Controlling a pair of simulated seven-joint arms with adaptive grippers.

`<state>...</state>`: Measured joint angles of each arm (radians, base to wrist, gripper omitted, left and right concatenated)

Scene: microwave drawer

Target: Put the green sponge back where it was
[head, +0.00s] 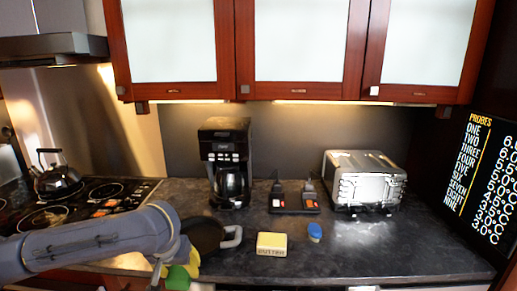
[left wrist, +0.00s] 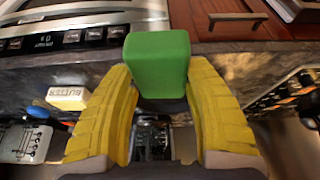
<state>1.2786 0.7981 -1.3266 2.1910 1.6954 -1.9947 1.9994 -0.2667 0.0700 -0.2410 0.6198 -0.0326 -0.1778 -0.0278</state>
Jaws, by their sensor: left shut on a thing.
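The green sponge (left wrist: 158,62) is a green block between the two yellow fingers of my left gripper (left wrist: 160,84) in the left wrist view. The fingers press on its sides, so the gripper is shut on it. In the head view the sponge (head: 178,279) shows at the bottom left, under my left gripper (head: 178,270), by the counter's front edge. The forearm hides part of the fingers. My right gripper is in neither view.
A dark pan (head: 203,236) lies right beside my left wrist. A yellow butter box (head: 271,245) and a blue item (head: 315,232) stand farther right. A coffee maker (head: 226,160) and a toaster (head: 366,180) stand at the back. The right front of the counter (head: 400,258) is clear.

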